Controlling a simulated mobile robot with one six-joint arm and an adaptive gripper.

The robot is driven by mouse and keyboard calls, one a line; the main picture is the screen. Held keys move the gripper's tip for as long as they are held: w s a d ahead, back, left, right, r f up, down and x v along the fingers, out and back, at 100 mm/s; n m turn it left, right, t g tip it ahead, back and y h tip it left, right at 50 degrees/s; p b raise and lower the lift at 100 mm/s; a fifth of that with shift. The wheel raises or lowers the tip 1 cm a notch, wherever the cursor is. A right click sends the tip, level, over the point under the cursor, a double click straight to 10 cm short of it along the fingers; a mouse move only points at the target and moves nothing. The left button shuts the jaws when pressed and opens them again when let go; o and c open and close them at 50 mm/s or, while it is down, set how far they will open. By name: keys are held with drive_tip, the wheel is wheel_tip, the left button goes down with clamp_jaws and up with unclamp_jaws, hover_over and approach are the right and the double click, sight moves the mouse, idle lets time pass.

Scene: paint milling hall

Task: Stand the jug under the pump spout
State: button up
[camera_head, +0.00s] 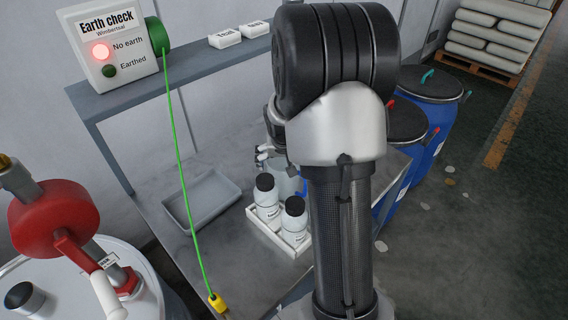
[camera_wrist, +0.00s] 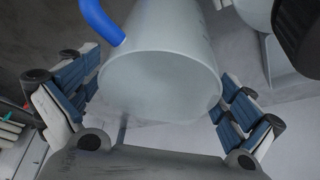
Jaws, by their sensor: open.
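In the head view my arm hides most of the jug (camera_head: 284,180) on the grey bench. The red pump (camera_head: 50,217) stands on a pale drum (camera_head: 148,300) at the lower left, well apart from the jug. Which part is its spout is unclear.
A white tray holding two black-capped bottles (camera_head: 267,203) stands beside the jug. An empty grey tray (camera_head: 203,198) lies left of it. A green cable (camera_head: 182,170) runs from the earth check box (camera_head: 108,48) to a yellow clamp (camera_head: 217,302). Blue drums (camera_head: 432,105) stand right.

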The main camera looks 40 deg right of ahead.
drive_tip(key=s+a+r+n+p, duration=0.1)
drive_tip(key=s+a+r, duration=0.2)
drive_tip(key=a+r, duration=0.4)
drive_tip(key=s+a+r+n+p, duration=0.1)
drive_tip(key=s+a+r, duration=0.25)
drive_tip(key=r, duration=0.55)
drive_tip(key=s+a+r+n+y, duration=0.1)
drive_tip(key=s+a+r+n, duration=0.1)
drive_tip(key=s+a, duration=0.6)
drive_tip(key=s+a+r+n+t+y, duration=0.1)
drive_tip(key=s+a+n, duration=0.3)
drive_tip(key=s+a, duration=0.5)
drive_tip(key=shift+a+r+y, duration=0.15)
drive_tip(key=shift+r+y, duration=0.25)
drive_tip(key=shift+r, duration=0.2)
